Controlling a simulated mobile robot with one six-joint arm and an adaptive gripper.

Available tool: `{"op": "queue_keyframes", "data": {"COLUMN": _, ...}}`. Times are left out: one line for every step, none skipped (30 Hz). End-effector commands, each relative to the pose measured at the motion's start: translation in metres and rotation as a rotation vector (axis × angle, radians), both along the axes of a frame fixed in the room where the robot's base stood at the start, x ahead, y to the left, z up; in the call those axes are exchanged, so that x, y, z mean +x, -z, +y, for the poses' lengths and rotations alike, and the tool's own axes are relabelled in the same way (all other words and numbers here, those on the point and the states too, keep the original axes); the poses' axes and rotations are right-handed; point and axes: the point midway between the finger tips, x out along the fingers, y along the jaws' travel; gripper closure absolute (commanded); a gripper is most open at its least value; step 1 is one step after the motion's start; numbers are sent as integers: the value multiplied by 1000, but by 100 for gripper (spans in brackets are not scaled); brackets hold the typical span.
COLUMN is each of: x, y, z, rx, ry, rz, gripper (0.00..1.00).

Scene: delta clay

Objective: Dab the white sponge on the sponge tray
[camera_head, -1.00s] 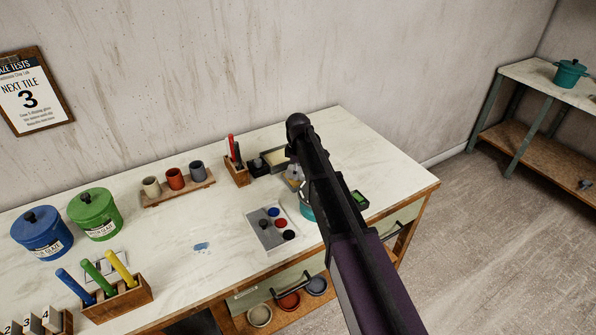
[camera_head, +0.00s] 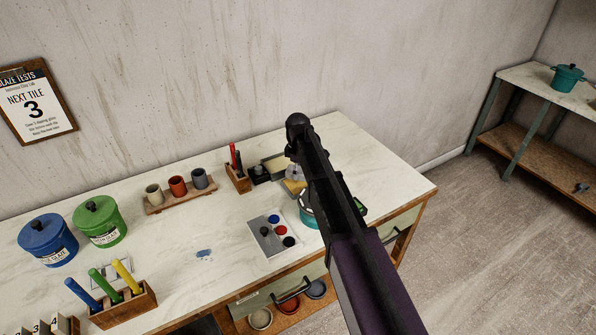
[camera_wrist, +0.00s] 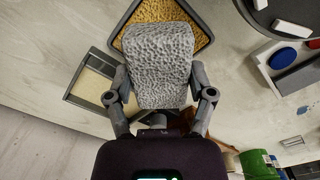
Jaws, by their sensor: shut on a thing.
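My gripper (camera_wrist: 160,92) is shut on the white sponge (camera_wrist: 160,65), a pale grey-white, pitted block held between its two fingers. In the wrist view the sponge overlaps a dark-rimmed tray with a yellow, pitted surface inside, which looks like the sponge tray (camera_wrist: 211,38). Whether the sponge touches it or hovers above it I cannot tell. In the head view my arm hides most of the gripper; the yellow surface (camera_head: 294,187) shows just left of the arm.
A dark tray with a cream panel (camera_wrist: 92,88) lies to the left in the wrist view. A palette with blue, red and black discs (camera_head: 273,233) and a teal round object (camera_head: 308,213) stand near. Blue (camera_head: 47,240) and green (camera_head: 98,222) pots stand at left.

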Motion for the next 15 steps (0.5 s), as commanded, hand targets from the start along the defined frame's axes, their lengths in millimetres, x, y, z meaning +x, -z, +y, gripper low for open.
{"op": "queue_keyframes", "data": {"x": 0, "y": -6, "z": 0, "rx": 0, "ry": 0, "rz": 0, "gripper": 68}}
{"op": "queue_keyframes", "data": {"x": 0, "y": -8, "z": 0, "rx": 0, "ry": 0, "rz": 0, "gripper": 68}}
{"op": "queue_keyframes", "data": {"x": 0, "y": -10, "z": 0, "rx": 0, "ry": 0, "rz": 0, "gripper": 68}}
{"op": "queue_keyframes", "data": {"x": 0, "y": -12, "z": 0, "rx": 0, "ry": 0, "rz": 0, "gripper": 68}}
{"op": "queue_keyframes", "data": {"x": 0, "y": -13, "z": 0, "rx": 0, "ry": 0, "rz": 0, "gripper": 68}}
{"op": "queue_keyframes", "data": {"x": 0, "y": -16, "z": 0, "rx": 0, "ry": 0, "rz": 0, "gripper": 68}}
{"op": "queue_keyframes", "data": {"x": 0, "y": -17, "z": 0, "rx": 0, "ry": 0, "rz": 0, "gripper": 68}}
{"op": "queue_keyframes", "data": {"x": 0, "y": -19, "z": 0, "rx": 0, "ry": 0, "rz": 0, "gripper": 68}}
{"op": "queue_keyframes", "data": {"x": 0, "y": -21, "z": 0, "rx": 0, "ry": 0, "rz": 0, "gripper": 68}}
{"op": "queue_keyframes", "data": {"x": 0, "y": -23, "z": 0, "rx": 0, "ry": 0, "rz": 0, "gripper": 68}}
{"op": "queue_keyframes", "data": {"x": 0, "y": -25, "z": 0, "rx": 0, "ry": 0, "rz": 0, "gripper": 68}}
{"op": "queue_keyframes", "data": {"x": 0, "y": -27, "z": 0, "rx": 0, "ry": 0, "rz": 0, "gripper": 68}}
{"op": "queue_keyframes", "data": {"x": 0, "y": -28, "z": 0, "rx": 0, "ry": 0, "rz": 0, "gripper": 68}}
{"op": "queue_keyframes", "data": {"x": 0, "y": -30, "z": 0, "rx": 0, "ry": 0, "rz": 0, "gripper": 68}}
{"op": "queue_keyframes", "data": {"x": 0, "y": -32, "z": 0, "rx": 0, "ry": 0, "rz": 0, "gripper": 68}}
